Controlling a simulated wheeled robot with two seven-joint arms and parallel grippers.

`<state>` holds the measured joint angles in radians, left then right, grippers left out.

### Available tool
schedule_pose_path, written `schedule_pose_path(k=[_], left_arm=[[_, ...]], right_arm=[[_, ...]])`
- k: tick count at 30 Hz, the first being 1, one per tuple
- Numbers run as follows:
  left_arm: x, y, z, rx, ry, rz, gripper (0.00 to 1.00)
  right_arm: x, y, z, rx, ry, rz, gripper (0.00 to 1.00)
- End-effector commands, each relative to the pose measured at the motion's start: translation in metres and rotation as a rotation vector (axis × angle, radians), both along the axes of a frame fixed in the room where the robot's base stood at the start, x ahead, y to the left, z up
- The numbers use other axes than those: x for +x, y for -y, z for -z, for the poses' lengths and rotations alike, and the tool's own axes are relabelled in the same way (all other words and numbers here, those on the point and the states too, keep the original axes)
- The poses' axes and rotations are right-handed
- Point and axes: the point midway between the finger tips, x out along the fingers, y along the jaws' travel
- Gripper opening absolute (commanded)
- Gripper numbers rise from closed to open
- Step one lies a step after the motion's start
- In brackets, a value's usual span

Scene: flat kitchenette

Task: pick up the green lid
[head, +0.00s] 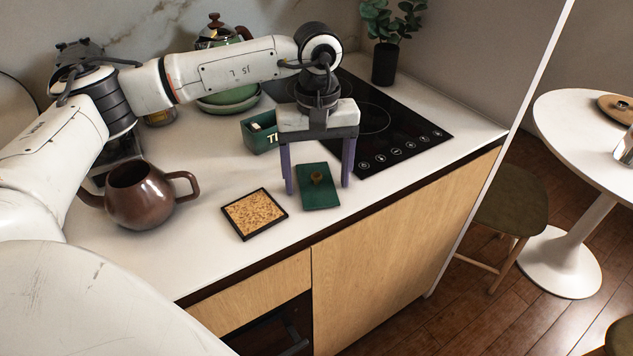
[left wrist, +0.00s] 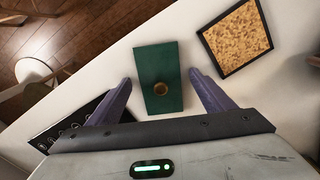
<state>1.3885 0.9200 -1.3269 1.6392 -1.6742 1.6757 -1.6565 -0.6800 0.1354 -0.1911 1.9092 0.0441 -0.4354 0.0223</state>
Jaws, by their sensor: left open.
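The green lid (head: 318,190) is a flat dark green rectangle with a small brass-coloured knob. It lies on the white counter near the front edge. In the left wrist view the lid (left wrist: 157,62) lies between and ahead of the two purple fingers. My left gripper (head: 318,188) points down over the lid, open, with one finger on each side of it. In the left wrist view my left gripper (left wrist: 158,82) shows a gap between each finger and the lid. My right gripper is not in view.
A black-framed cork tile (head: 254,214) lies left of the lid, and it shows in the left wrist view (left wrist: 236,38). A brown teapot-like jug (head: 138,195) stands further left. The black cooktop (head: 405,130) is behind and right. The counter's front edge is close.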

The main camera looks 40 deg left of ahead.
Motion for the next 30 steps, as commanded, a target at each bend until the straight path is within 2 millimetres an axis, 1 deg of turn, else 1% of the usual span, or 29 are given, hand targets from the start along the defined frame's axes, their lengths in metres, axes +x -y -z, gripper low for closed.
schedule_pose_path(k=[1,5,6,8,9,15,17,19,23,27,30], left_arm=[[0.0,0.0,0.0,0.0,0.0,0.0,0.72],[0.0,0.0,0.0,0.0,0.0,0.0,0.5],[0.0,0.0,0.0,0.0,0.0,0.0,0.43],[0.0,0.0,0.0,0.0,0.0,0.0,0.33],[0.0,0.0,0.0,0.0,0.0,0.0,0.31],[0.0,0.0,-0.001,0.0,0.001,0.0,0.3],[0.001,0.0,-0.004,-0.001,0.002,0.0,0.3],[0.001,0.0,-0.011,-0.001,0.004,0.0,0.3],[0.001,0.0,-0.035,-0.001,0.006,0.0,0.3],[0.001,0.001,-0.065,-0.001,0.006,0.001,0.3],[0.001,0.0,-0.082,0.0,0.004,0.0,0.3]], right_arm=[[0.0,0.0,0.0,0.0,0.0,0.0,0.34],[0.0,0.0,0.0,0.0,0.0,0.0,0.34],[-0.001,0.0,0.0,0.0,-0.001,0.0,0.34],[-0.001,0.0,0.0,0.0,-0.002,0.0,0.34],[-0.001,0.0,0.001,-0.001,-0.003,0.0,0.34],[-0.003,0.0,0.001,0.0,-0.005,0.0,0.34],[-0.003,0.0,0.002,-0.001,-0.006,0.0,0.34],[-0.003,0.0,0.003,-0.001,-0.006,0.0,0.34],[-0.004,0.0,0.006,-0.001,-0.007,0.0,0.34],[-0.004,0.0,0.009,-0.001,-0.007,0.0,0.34],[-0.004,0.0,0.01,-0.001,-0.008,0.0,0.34]])
